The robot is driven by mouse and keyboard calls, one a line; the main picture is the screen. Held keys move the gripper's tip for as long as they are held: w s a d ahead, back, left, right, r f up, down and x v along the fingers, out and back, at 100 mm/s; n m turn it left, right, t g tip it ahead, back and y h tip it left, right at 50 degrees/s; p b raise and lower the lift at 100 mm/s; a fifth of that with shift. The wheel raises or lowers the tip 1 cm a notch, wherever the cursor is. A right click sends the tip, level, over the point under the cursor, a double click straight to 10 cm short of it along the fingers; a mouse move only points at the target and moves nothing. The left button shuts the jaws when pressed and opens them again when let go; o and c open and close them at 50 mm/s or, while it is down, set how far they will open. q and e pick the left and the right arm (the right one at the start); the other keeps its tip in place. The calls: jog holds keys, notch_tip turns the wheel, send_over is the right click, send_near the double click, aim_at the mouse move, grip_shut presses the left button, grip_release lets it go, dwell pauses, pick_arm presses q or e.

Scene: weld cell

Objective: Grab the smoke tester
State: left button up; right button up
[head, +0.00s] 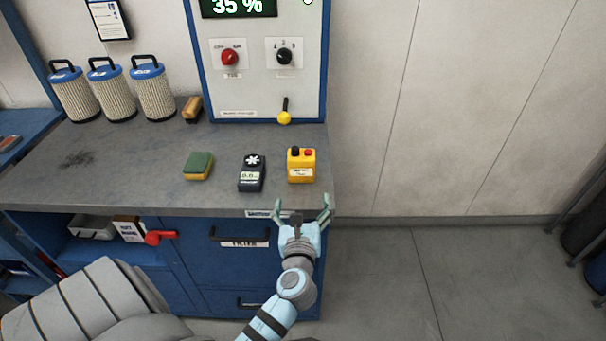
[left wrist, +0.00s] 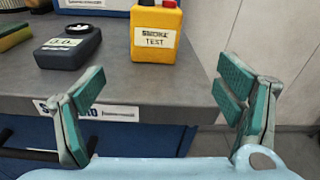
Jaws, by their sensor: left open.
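The smoke tester (head: 301,168) is a small yellow box with a black knob and a red button on top. It stands upright on the grey bench near its right front edge. In the left wrist view the yellow box (left wrist: 155,40) shows a "SMOKE TEST" label. My left gripper (head: 303,208) is open and empty at the bench's front edge, just in front of the smoke tester and apart from it. In the left wrist view its teal finger pads (left wrist: 160,98) stand wide apart, with the tester beyond them, between the two in the picture. My right gripper is not in view.
Several filter cartridges (head: 154,90), a brush (head: 192,109) and a control panel (head: 256,88) are behind. Right of the bench is open floor (head: 430,270).

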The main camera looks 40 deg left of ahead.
aim_at(301, 162)
pick_arm(q)
jog(key=shift+m+y, duration=0.4)
jog(key=shift+y, duration=0.1)
jog(key=w+a+r, duration=0.1)
jog(key=w+a, duration=0.2)
jog(key=w+a+r+b, duration=0.1)
jog(key=w+a, duration=0.2)
jog(key=w, duration=0.1)
jog(key=w+a+r, duration=0.1)
jog(key=w+a, duration=0.1)
jog(key=w, duration=0.1)
jog(key=shift+w+a+r, duration=0.1)
jog(key=shift+w+a, duration=0.5)
jog(key=shift+w, duration=0.15)
jog(key=c, duration=1.8)
